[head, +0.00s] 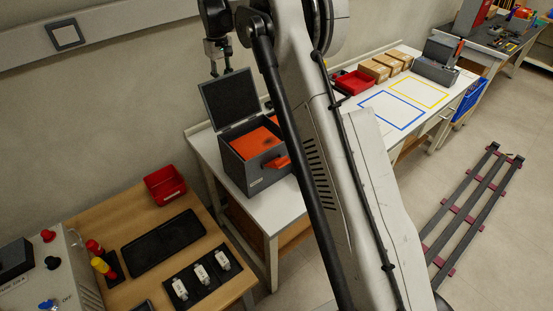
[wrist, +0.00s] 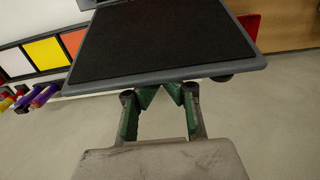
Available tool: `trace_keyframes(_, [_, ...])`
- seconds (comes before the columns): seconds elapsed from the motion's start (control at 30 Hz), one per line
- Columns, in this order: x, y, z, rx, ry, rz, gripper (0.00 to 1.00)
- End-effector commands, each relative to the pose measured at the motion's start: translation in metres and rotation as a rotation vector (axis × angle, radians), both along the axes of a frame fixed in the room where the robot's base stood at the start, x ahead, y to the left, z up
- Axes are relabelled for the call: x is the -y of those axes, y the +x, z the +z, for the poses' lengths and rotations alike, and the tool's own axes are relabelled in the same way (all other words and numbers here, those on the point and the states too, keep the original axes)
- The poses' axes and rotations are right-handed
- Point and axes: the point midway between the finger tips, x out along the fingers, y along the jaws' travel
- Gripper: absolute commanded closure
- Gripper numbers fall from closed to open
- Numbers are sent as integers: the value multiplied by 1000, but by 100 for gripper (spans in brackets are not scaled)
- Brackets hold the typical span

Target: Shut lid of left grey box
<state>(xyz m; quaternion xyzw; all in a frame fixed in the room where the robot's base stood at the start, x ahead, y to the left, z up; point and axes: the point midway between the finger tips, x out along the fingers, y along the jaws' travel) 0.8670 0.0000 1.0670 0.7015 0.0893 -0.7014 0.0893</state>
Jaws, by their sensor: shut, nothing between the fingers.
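The left grey box (head: 240,172) stands on the white bench with its lid (head: 228,98) open and raised at its back. Orange material shows inside, and an orange-red latch or handle (head: 277,162) is on the front. My gripper (head: 220,72) points down at the lid's top edge. In the wrist view, the lid (wrist: 165,40) fills the upper middle as a dark panel with a grey rim. My gripper (wrist: 159,90) is shut and empty there, its green fingertips at the rim and partly hidden by it. I cannot tell whether they touch.
A second grey box (head: 433,70) stands farther along the bench, beside cardboard boxes (head: 376,70) and a red bin (head: 353,83). Blue (head: 391,110) and yellow (head: 419,92) outlines mark bare bench. A wooden table with a red bin (head: 165,184) is nearer. My arm hides part of the bench.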

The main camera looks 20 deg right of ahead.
Motion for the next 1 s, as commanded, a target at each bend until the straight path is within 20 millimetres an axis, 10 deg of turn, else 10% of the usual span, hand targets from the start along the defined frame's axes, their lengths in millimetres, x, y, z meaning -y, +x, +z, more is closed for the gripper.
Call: trace_keyframes(1.0, [10,-36,-1,0,0,0,100])
